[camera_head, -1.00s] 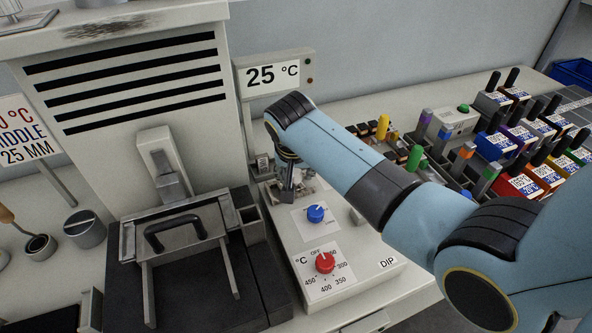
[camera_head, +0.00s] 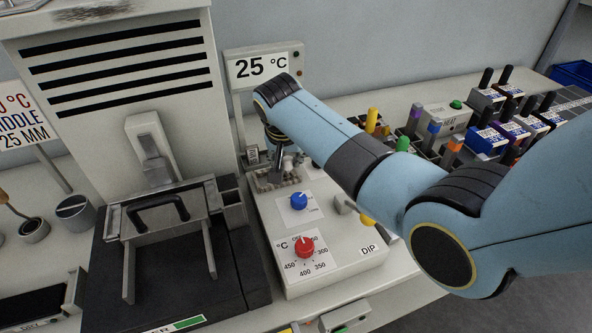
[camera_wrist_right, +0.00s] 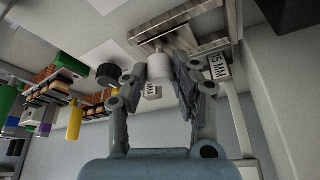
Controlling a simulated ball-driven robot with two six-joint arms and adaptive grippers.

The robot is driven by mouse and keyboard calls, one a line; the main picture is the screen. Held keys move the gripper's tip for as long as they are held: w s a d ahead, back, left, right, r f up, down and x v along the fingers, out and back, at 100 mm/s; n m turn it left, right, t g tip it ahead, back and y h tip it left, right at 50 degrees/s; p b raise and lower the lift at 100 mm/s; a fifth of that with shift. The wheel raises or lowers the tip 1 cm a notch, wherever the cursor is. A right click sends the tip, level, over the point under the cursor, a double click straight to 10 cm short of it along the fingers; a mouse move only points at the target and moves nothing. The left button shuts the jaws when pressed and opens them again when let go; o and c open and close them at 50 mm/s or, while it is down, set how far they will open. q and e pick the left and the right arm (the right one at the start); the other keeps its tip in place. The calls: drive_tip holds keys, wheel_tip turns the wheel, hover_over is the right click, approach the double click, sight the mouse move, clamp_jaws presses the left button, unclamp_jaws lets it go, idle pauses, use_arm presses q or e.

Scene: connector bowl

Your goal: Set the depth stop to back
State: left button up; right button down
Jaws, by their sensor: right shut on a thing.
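The DIP unit (camera_head: 340,277) stands at the middle of the head view, with a blue knob (camera_head: 299,200) and a red dial (camera_head: 305,246) on its top. My right gripper (camera_head: 280,163) is over the rear of this unit. In the right wrist view, its fingers (camera_wrist_right: 162,72) are shut on a pale, round knob (camera_wrist_right: 158,64) beside a metal frame (camera_wrist_right: 190,38). A small plate marked 15 MM (camera_wrist_right: 220,66) is right of the fingers, and another plate ending in MM (camera_wrist_right: 152,91) shows between them. Which mark the stop is at, I cannot tell. My left gripper is out of view.
A display reading 25 °C (camera_head: 263,66) stands behind the unit. A large vented machine (camera_head: 135,75) with a black-handled part is at left. Coloured tools and blocks (camera_head: 487,141) crowd the right rear. My right arm crosses the right side.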

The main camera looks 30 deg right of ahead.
drive_tip(key=shift+d, duration=0.2)
drive_tip(key=shift+a, duration=0.1)
drive_tip(key=c, duration=1)
unclamp_jaws()
drive_tip(key=shift+d, duration=0.25)
drive_tip(key=shift+c, duration=0.2)
drive_tip(key=shift+a+r, duration=0.1)
drive_tip(key=shift+a, duration=0.1)
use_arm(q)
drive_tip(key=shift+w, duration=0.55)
use_arm(e)
drive_tip(key=v, duration=1.1)
drive_tip(key=shift+s+r, duration=0.15)
drive_tip(key=shift+r, duration=0.2)
drive_tip(key=shift+a, duration=0.1)
